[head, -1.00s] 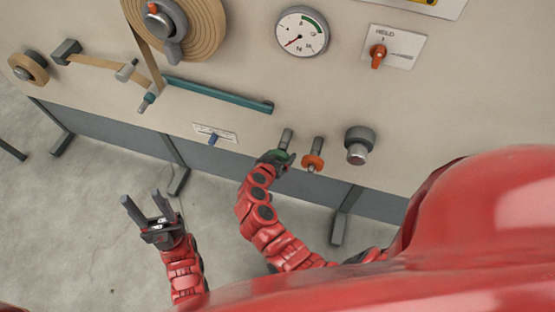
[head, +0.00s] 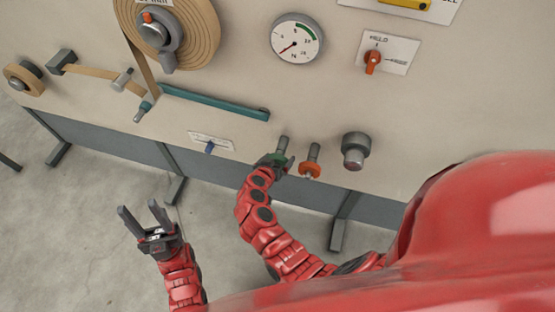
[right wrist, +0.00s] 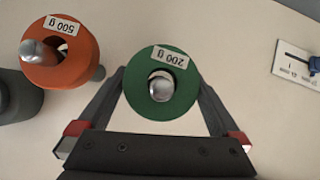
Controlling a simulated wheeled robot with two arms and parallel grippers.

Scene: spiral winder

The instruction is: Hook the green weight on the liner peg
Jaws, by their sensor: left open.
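The green weight (right wrist: 183,100), a disc labelled 200 g, sits around a metal peg (right wrist: 160,87) on the panel. In the head view the green weight (head: 280,160) is partly hidden by my right gripper (head: 274,163). In the right wrist view my right gripper (right wrist: 161,85) has one finger against each side of the green disc and looks shut on it. My left gripper (head: 142,218) is open and empty, in front of the panel at the lower left. I cannot tell which peg is the liner peg.
An orange weight (head: 310,170), labelled 500 g, hangs on the peg just right of the green one. A dark knob (head: 354,150) is farther right. A teal bar (head: 215,102), a blue slider (head: 210,146) and tan rolls (head: 200,45) are left and above.

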